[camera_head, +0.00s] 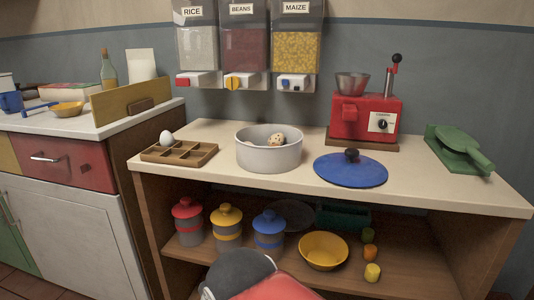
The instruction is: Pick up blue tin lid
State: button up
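The blue tin lid (269,222), with a small round knob, sits on a grey tin with a blue band (269,240) on the lower shelf. That tin is the right one of three lidded tins in a row, beside a yellow-lidded tin (227,227) and a red-lidded tin (187,221). A larger flat blue lid (350,172) with a black knob lies on the countertop above. A dark and red part of my arm shows at the bottom edge, below and in front of the tins. My gripper's fingers are not in view.
The countertop (420,190) overhangs the shelf. A yellow bowl (323,250), a dark plate (292,213) and several small coloured pieces lie right of the tins. Above stand a white pot (268,155), a wooden tray (179,153) and a red machine (365,118).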

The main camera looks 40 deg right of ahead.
aim_at(349, 169)
jog(key=z, duration=1.7)
